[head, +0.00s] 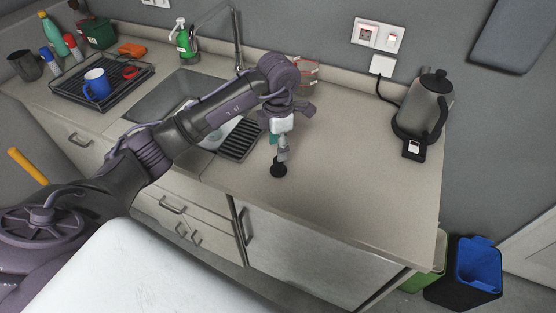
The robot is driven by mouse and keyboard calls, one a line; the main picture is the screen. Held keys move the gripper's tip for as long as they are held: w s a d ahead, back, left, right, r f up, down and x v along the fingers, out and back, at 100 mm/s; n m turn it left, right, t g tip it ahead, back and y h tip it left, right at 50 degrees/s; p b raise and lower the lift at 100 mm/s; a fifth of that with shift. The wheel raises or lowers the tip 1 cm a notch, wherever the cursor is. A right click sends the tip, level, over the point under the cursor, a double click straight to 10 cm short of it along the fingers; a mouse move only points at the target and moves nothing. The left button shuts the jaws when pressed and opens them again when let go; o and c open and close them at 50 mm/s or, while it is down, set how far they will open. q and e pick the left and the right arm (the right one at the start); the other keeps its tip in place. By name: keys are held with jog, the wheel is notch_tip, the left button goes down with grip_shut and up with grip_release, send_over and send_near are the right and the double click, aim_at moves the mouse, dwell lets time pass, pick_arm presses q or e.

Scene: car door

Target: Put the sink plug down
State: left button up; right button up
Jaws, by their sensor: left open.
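The sink plug (278,171) is a small black disc on the worktop, right of the sink's ribbed drainer. My left gripper (282,155) points down directly above it. Its jaws are open, with the fingertips close over the plug. The fingers partly cover the plug's top, so I cannot tell whether they touch it. The sink (166,98) is to the left, partly hidden behind my left arm. My right gripper is out of view.
A kettle (420,108) stands at the right on the worktop (345,170), with clear surface between it and the plug. A dish rack (115,92) with a blue mug (96,84) is at the far left. A green soap bottle (184,42) stands behind the sink.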

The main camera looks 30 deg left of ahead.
pick_arm(q)
jog(key=shift+r+b, duration=0.6)
jog(key=shift+r, duration=2.2)
